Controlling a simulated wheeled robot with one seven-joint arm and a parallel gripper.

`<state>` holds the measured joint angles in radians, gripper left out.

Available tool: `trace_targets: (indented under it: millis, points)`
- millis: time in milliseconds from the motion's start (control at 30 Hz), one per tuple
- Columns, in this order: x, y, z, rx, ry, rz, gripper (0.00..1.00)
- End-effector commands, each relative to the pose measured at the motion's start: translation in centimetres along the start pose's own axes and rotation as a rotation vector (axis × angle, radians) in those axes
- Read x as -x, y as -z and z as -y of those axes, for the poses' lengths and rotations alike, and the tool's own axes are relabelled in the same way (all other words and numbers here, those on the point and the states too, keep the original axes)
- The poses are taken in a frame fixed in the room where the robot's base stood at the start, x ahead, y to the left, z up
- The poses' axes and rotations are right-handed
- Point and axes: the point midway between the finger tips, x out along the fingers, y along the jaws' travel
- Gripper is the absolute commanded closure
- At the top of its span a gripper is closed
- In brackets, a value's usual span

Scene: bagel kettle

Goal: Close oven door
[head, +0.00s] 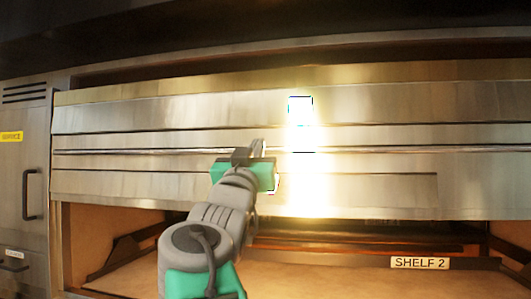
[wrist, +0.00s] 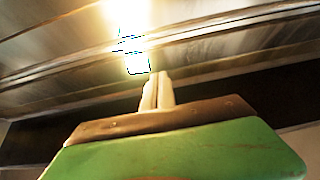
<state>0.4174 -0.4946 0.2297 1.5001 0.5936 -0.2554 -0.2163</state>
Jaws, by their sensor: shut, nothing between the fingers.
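The oven front is a wide brushed-steel panel (head: 370,105) spanning the head view, with a long thin horizontal bar (head: 400,151) across it. Which part is the door, and how far it stands open, I cannot tell for certain. My gripper (head: 258,148) is shut and empty in front of the panel, its tips close to the bar. In the wrist view the closed fingers (wrist: 157,90) point up toward the steel surface (wrist: 215,45). Whether they touch it I cannot tell.
Below the panel is an open space with a tan board (head: 330,283) and a "SHELF 2" label (head: 420,263). A grey cabinet (head: 30,150) with a dark handle (head: 29,194) stands at left. Bright glare (head: 305,170) washes out the panel's middle.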

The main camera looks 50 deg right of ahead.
Motion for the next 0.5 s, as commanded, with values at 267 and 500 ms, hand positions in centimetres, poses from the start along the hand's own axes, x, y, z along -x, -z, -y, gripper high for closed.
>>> trace_targets:
  millis: [267, 500]
  points:
    - [-4.4, 0.7, -0.5, 0.006, -0.012, -0.006, 1.00]
    - [-9.8, 0.8, -0.4, 0.005, -0.009, -0.005, 1.00]
